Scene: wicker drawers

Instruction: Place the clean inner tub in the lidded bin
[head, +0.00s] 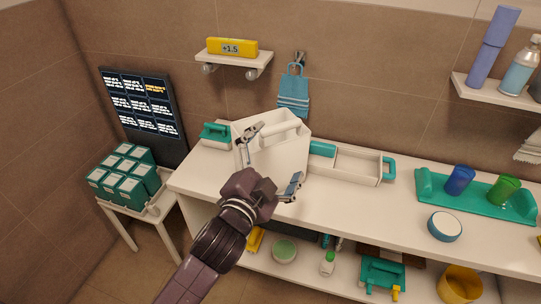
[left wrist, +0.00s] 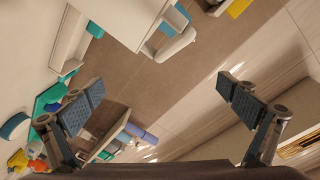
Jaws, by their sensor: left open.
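A large white open-topped box (head: 270,158) stands on the counter at the centre of the head view, with a pale rounded bar across its upper part. It appears to be the bin or tub; I cannot tell which. A white box (left wrist: 118,18) with a pale handle and a teal part shows at the top of the left wrist view. My left gripper (head: 271,160) is open in front of the white box, fingers spread and nothing between them; it also shows open in the left wrist view (left wrist: 160,90). It partly hides the box. My right gripper is not in view.
A low pale tray (head: 358,178) with teal ends sits right of the box, and a teal handled piece (head: 215,132) left of it. A teal tray (head: 430,190) holds cups farther right. A small table (head: 164,200) with teal boxes stands left.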

